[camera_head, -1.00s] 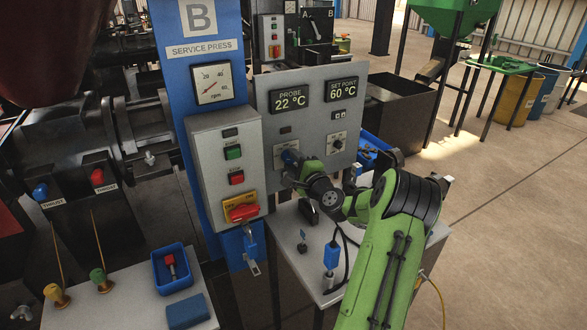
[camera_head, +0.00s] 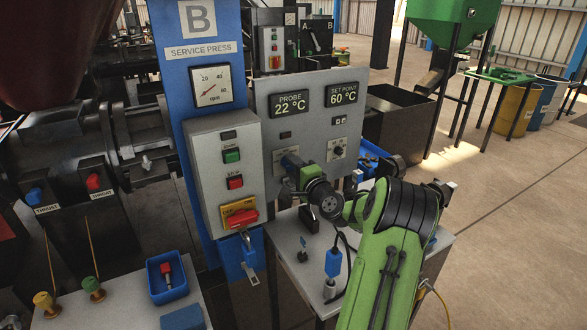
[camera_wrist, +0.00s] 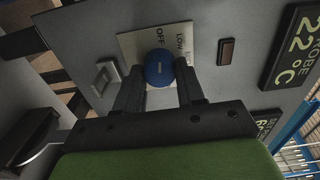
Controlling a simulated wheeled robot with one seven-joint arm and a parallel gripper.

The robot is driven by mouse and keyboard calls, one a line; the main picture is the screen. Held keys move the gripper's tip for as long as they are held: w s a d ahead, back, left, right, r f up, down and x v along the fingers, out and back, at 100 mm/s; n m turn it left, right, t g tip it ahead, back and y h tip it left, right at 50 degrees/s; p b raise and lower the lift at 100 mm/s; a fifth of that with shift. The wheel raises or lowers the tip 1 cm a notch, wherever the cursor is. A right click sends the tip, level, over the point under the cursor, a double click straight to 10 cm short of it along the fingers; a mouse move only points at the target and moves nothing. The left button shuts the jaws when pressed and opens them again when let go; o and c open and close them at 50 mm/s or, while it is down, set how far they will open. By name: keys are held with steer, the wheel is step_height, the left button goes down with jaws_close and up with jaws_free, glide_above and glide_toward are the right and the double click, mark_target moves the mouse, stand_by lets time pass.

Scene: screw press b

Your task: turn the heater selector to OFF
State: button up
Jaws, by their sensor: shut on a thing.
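The heater selector is a blue round knob (camera_wrist: 159,67) on a pale label plate (camera_wrist: 128,45) in the wrist view. The words OFF and LOW show on the plate; further lettering is partly cut by my finger. A short pale mark on the knob runs roughly upright in the picture, about in line with OFF; which end is the pointer I cannot tell. My gripper (camera_wrist: 159,83) is shut on the knob, one dark finger on each side. In the head view my gripper (camera_head: 296,170) is at the grey heater panel (camera_head: 312,120), covering most of the knob.
A second dial (camera_head: 337,150) sits right of my gripper on the panel. The probe display (camera_head: 290,103) reads 22 °C and the set point display (camera_head: 342,94) 60 °C. A control box (camera_head: 226,165) with a red isolator handle (camera_head: 242,217) stands close on the left.

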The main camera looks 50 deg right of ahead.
steer(key=o, duration=1)
steer(key=shift+o, duration=0.2)
steer(key=b+v, duration=0.1)
steer(key=v, duration=1.4)
steer(key=shift+s+b, duration=0.3)
steer(key=shift+s, duration=0.05)
steer(key=shift+a, duration=0.1)
